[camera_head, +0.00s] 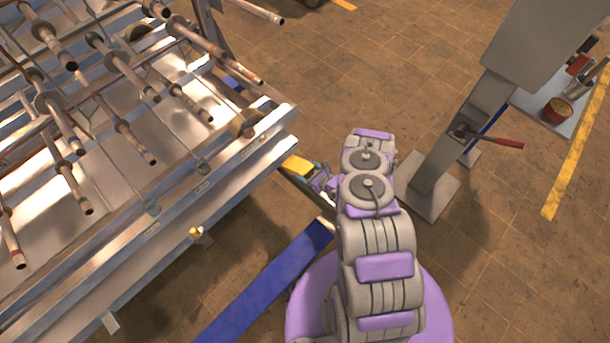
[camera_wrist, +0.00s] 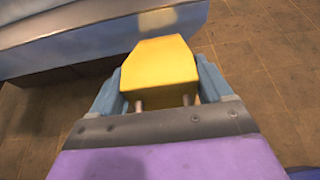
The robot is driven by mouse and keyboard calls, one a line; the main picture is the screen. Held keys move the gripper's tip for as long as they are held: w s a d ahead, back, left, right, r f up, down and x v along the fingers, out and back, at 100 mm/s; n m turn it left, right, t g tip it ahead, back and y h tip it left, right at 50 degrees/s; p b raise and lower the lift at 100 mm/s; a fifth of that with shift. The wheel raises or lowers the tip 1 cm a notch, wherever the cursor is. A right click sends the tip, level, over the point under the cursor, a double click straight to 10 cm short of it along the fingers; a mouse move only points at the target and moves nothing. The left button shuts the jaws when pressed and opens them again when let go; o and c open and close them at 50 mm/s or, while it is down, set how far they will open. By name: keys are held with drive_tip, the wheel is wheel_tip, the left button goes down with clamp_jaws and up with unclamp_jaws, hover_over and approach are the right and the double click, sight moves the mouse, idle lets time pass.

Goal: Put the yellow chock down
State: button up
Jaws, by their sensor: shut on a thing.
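The yellow chock (camera_wrist: 160,64) is a small block with a slanted top, held between the blue-grey fingers of my gripper (camera_wrist: 160,85). In the head view the chock (camera_head: 297,164) shows at the end of my gripper (camera_head: 306,172), close to the right corner of the metal rack. My gripper is shut on it. In the wrist view the brown tiled floor lies behind and around the chock, and the edge of the rack is beyond it. I cannot tell the exact gap between the chock and the rack.
The large metal rack (camera_head: 180,212) with several rods fills the left. A blue beam (camera_head: 262,285) runs low beside my base. A grey stand (camera_head: 430,187) with a red-handled lever (camera_head: 495,141) and a small table with a red pot (camera_head: 557,110) are at right. Open floor (camera_head: 370,75) lies behind.

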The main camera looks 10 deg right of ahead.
sight(310, 176)
drive_tip(key=shift+w+d+f, duration=0.1)
drive_tip(key=shift+w+f, duration=0.05)
drive_tip(key=shift+w, duration=0.45)
wheel_tip(310, 176, down, 3)
drive_tip(key=shift+s+d+r+b, duration=0.1)
drive_tip(key=shift+b, duration=0.7)
drive_tip(key=shift+f, duration=0.25)
drive_tip(key=shift+a, duration=0.3)
drive_tip(key=o, duration=1.3)
drive_tip(key=shift+d, duration=0.15)
